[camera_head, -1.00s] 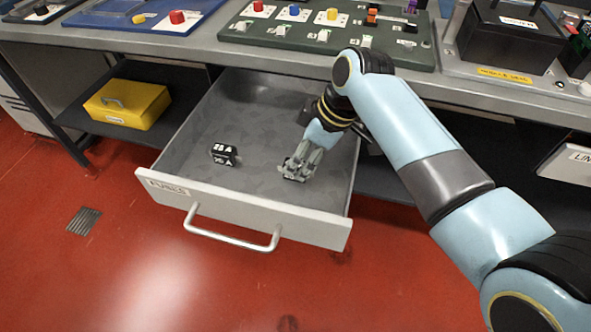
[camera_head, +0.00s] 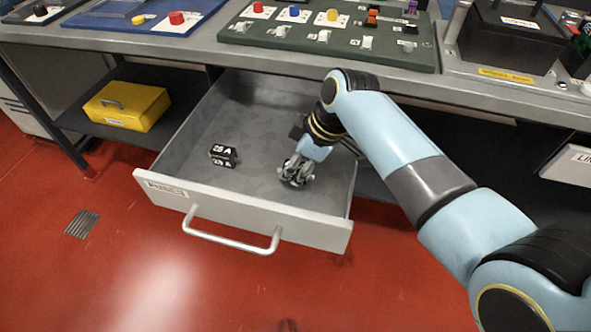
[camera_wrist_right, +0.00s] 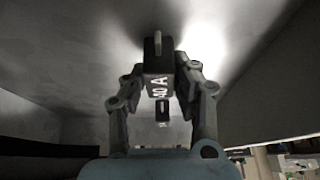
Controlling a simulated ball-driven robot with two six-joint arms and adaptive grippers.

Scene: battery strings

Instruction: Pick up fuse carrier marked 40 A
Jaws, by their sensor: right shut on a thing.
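The fuse carrier marked 40 A is a black block with white lettering, seen in the right wrist view (camera_wrist_right: 159,72) between the fingers of my right gripper (camera_wrist_right: 160,88). My right gripper is shut on it. In the head view my right gripper (camera_head: 296,172) is inside the open drawer (camera_head: 245,208), at its right side, and mostly hides the carrier. Whether the carrier touches the drawer floor is hard to tell. Another black fuse carrier, its white label seemingly reading 25 A (camera_head: 223,155), lies in the drawer to the left. My left gripper does not show.
A green board (camera_head: 330,50) with several coloured knobs and switches lies on the bench above the drawer. A yellow box (camera_head: 128,105) stands on the shelf at the left. The drawer's handle (camera_head: 230,242) faces the open red floor. The drawer's middle is clear.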

